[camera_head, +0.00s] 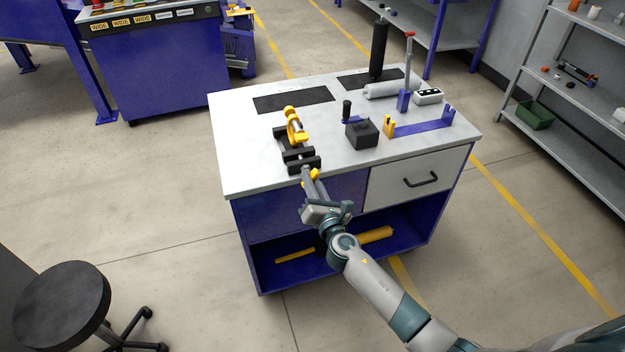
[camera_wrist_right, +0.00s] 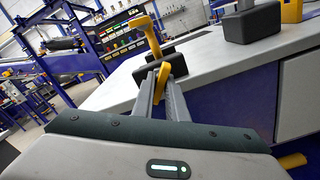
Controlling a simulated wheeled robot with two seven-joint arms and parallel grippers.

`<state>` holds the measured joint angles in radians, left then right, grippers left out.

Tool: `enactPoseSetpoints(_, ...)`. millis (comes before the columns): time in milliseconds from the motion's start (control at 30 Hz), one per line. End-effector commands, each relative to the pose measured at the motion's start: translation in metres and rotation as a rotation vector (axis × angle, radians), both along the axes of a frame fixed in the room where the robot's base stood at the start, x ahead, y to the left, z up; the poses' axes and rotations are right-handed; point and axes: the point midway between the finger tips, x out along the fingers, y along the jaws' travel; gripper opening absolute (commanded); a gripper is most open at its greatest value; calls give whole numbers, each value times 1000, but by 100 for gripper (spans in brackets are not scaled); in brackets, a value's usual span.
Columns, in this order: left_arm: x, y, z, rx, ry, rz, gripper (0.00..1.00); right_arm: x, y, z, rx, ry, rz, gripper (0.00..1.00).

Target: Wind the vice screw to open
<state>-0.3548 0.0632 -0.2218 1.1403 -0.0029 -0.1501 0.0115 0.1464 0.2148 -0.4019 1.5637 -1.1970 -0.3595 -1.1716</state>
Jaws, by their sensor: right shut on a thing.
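The vice (camera_head: 299,159) is black and stands at the front left of the bench top, with a yellow part (camera_head: 293,122) upright at its back end. In the right wrist view the vice's dark front block (camera_wrist_right: 160,68) is just beyond my fingertips. My right gripper (camera_head: 309,174) is at the vice's front end, at the bench's front edge. It is shut on the yellow screw handle (camera_head: 316,176), which also shows between the fingers in the right wrist view (camera_wrist_right: 161,83). The screw itself is mostly hidden. My left gripper is not in view.
A black block (camera_head: 362,133) with a knob stands right of the vice. A blue fixture (camera_head: 425,127) with yellow and blue uprights lies further right. A grey roll (camera_head: 391,89) lies behind. The bench front has a drawer (camera_head: 418,177). A black stool (camera_head: 62,300) stands front left.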

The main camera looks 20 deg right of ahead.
Motion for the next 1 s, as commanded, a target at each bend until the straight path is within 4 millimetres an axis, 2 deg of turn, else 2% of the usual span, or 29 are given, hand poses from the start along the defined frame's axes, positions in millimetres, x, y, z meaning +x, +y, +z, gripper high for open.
enactPoseSetpoints(333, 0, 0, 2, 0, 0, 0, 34, -1, 1, -1, -29, 2, 2, 0)
enactPoseSetpoints(733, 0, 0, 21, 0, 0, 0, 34, -1, 1, 0, -350, -9, 3, 0)
enactPoseSetpoints(1000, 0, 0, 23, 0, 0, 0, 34, -1, 1, -2, -418, -12, 1, 0)
